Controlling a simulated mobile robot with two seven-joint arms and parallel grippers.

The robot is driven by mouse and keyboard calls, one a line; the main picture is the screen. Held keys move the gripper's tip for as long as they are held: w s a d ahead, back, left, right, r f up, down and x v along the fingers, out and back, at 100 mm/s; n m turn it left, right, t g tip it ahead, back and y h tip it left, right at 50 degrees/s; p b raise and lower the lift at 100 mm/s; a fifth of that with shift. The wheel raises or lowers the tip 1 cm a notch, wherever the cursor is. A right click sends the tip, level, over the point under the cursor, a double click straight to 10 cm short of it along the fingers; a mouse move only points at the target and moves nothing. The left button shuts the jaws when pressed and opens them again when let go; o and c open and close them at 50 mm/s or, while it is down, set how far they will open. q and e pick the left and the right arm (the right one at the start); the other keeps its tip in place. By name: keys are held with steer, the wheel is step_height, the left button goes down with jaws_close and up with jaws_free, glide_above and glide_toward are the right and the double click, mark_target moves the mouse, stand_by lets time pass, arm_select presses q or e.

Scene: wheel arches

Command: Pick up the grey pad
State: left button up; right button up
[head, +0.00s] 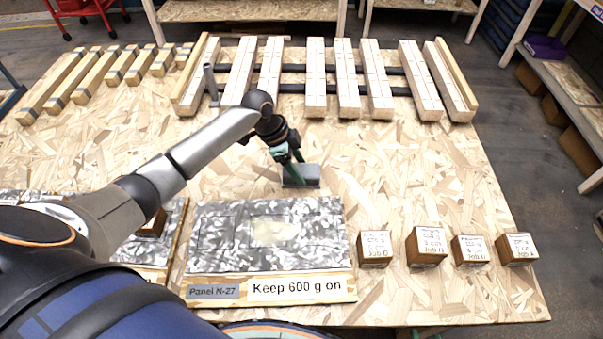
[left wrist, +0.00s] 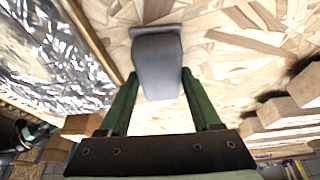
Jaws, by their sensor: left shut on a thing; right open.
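The grey pad (head: 302,175) is a small dark grey block near the middle of the chipboard table, behind the panel labelled Panel N-27. My left gripper (head: 294,170) reaches down to it with green fingers, shut on it, one finger on each side. In the left wrist view the grey pad (left wrist: 158,65) sits between the fingertips of my left gripper (left wrist: 157,85), with a wider flange at its far end. I cannot tell whether the pad touches the table. My right gripper is not in view.
The speckled panel (head: 215,265) marked "Keep 600 g on" lies in front. Several labelled brown blocks (head: 426,246) stand right of it. Wooden slats (head: 347,85) on dark rails lie behind, with banded wooden bars (head: 92,78) at back left. The table right of the pad is clear.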

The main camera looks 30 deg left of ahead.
mark_target(299, 169)
arm_select(q)
steer(key=c, duration=0.7)
steer(key=shift+r, duration=0.1)
steer(key=shift+c, duration=0.2)
step_height(299, 169, up, 10)
steer(key=shift+r, duration=0.2)
